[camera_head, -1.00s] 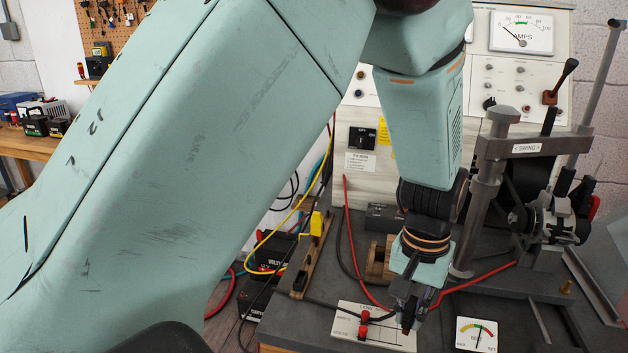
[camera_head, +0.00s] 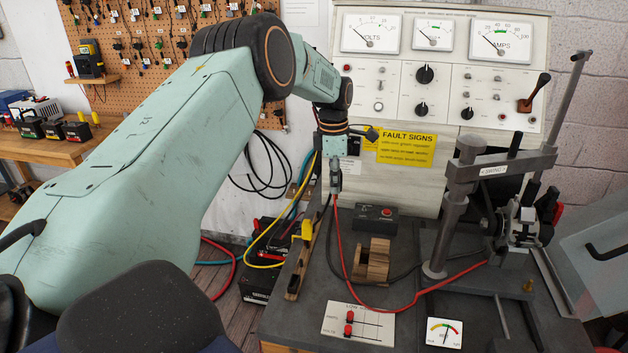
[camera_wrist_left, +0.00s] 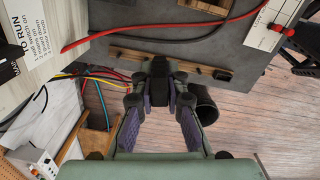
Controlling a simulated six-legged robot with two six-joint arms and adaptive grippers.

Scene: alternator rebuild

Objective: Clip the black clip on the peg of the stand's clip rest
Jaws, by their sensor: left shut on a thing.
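My left gripper (camera_head: 335,182) is raised in front of the lower left of the meter panel, above the bench's left edge. It is shut on a small dark thing, which I take to be the black clip. In the left wrist view the gripper (camera_wrist_left: 160,100) closes around this dark clip (camera_wrist_left: 160,74), whose outline merges with the fingers. A black lead (camera_head: 338,266) and a red lead (camera_head: 347,250) rise toward the gripper. I cannot make out the clip rest's peg; it may be hidden behind the gripper. My right gripper is not in view.
A wooden strip (camera_head: 298,272) with a yellow piece (camera_head: 307,230) lies along the bench's left edge. A clamp post (camera_head: 447,225) stands right.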

